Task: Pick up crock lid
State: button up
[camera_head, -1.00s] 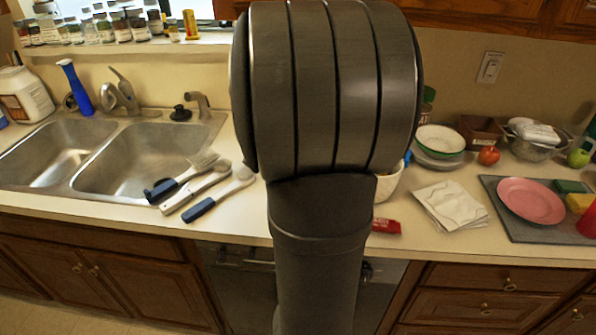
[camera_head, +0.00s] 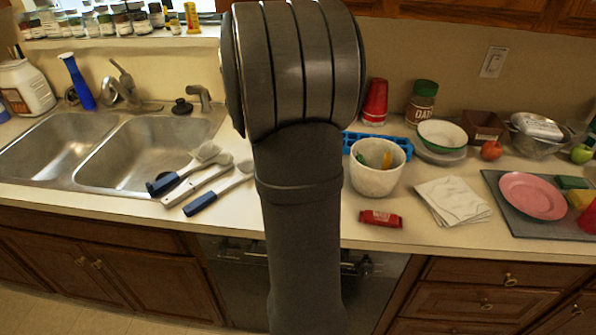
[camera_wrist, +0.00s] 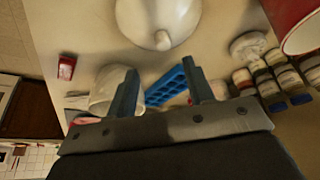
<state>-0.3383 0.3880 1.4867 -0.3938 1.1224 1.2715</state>
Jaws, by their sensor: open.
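A white, rounded piece with a small knob (camera_wrist: 158,18), which looks like the crock lid, shows at the top of the wrist view, partly cut off by the frame edge. My gripper (camera_wrist: 159,66) is open, its two fingers apart with nothing held between them. The lid lies beyond the fingertips, apart from them. In the head view my arm hides the gripper, and the lid is not visible. A speckled white crock (camera_head: 377,178) with colourful things inside stands right of my arm. A pale round vessel (camera_wrist: 103,88) shows beside the left finger in the wrist view.
A blue tray (camera_head: 398,143) lies behind the crock; a red packet (camera_head: 380,218) lies in front. Red cups (camera_head: 375,102) and an oats jar (camera_head: 421,102) stand behind. Brushes (camera_head: 190,170) lie left of my arm by the sink. Several small jars (camera_wrist: 265,80) show in the wrist view.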

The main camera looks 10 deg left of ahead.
jog(key=x, duration=0.9)
jog(key=shift+w+a+f, duration=0.1)
jog(key=shift+w, duration=0.15)
grip_shut()
